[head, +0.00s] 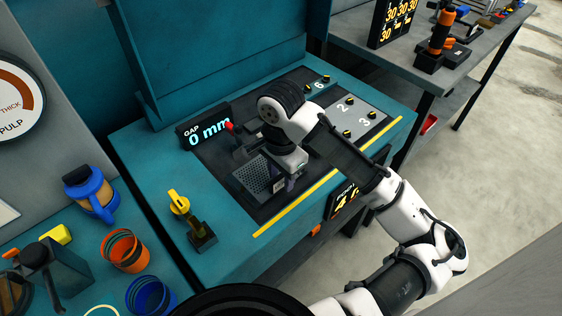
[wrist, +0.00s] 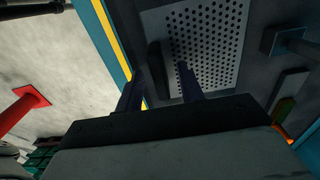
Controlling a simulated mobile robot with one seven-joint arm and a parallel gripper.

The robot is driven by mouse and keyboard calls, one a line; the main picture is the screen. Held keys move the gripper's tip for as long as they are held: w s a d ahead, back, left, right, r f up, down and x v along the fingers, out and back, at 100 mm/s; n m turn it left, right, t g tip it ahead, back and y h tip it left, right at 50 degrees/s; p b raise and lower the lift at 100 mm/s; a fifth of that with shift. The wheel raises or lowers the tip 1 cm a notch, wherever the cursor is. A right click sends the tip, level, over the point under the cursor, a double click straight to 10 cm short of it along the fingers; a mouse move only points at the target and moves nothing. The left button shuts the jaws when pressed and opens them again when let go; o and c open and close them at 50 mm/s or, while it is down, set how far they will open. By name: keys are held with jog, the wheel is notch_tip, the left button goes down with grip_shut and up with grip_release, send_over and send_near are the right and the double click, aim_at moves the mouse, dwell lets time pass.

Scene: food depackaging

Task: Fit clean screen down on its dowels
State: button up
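The perforated grey screen (head: 253,177) lies in the dark bed of the teal machine, partly hidden by my gripper. In the wrist view the screen (wrist: 215,35) shows rows of holes and fills the upper middle. A dark upright grip (wrist: 154,62) stands at its left edge. My gripper (head: 285,185) is low over the screen's right end, pointing down. In the wrist view its two dark fingers (wrist: 160,85) are apart, with the grip seen between them and a gap beside it. I cannot tell whether a finger touches it. No dowels can be made out.
A red-tipped lever (head: 230,126) and a "0 mm" gap display (head: 207,131) stand behind the screen. Numbered plates with yellow-black knobs (head: 347,132) lie to the right. A yellow-handled lever (head: 180,205) and cups (head: 124,250) are at the left.

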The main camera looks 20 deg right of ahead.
notch_tip(320, 180, up, 14)
jog(key=shift+f, duration=0.2)
jog(key=shift+s+f, duration=0.1)
dwell(0.6)
